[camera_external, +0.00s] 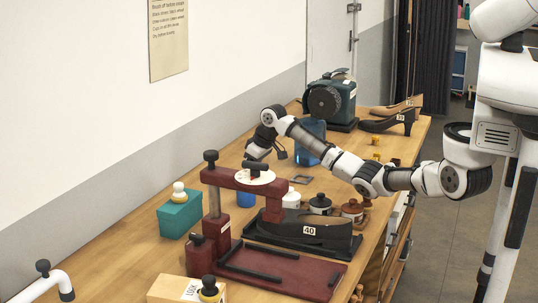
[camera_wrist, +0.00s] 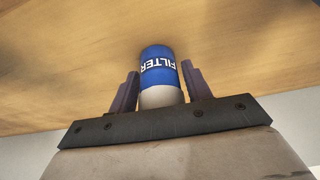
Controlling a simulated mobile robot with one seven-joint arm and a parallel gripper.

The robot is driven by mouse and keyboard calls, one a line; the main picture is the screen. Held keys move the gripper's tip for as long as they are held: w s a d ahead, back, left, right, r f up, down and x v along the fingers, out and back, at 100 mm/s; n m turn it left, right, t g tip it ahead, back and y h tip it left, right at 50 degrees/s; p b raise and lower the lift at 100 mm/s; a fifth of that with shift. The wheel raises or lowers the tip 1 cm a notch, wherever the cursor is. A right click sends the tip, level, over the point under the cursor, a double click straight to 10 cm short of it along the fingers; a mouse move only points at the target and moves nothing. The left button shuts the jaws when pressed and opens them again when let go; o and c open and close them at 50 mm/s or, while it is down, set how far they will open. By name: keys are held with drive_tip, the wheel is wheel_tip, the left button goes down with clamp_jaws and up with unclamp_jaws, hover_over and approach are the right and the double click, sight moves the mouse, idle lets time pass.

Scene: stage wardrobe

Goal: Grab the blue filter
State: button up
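The blue filter (camera_wrist: 158,70) is a cylinder with a blue body, white lettering "FILTER" and a pale end. In the wrist view it lies between the two fingers of my gripper (camera_wrist: 160,68), with a narrow gap on each side. The near end of the filter is hidden by the gripper's dark crossbar. In the external view my gripper (camera_external: 254,164) hangs over the table behind the red press. A blue cylinder (camera_external: 246,194), likely the filter, stands below it, partly hidden by the press. My gripper looks open and apart from it.
The red press (camera_external: 218,182) stands close in front, with a dark shoe form (camera_external: 305,230) beside it. A teal box (camera_external: 180,216) is at the left. Small bottles (camera_external: 320,204) stand right of the press. A blue container (camera_external: 310,134) and green machine (camera_external: 333,98) are behind.

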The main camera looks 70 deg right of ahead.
drive_tip(key=c, duration=0.7)
drive_tip(key=shift+o, duration=0.2)
drive_tip(key=shift+r, duration=0.1)
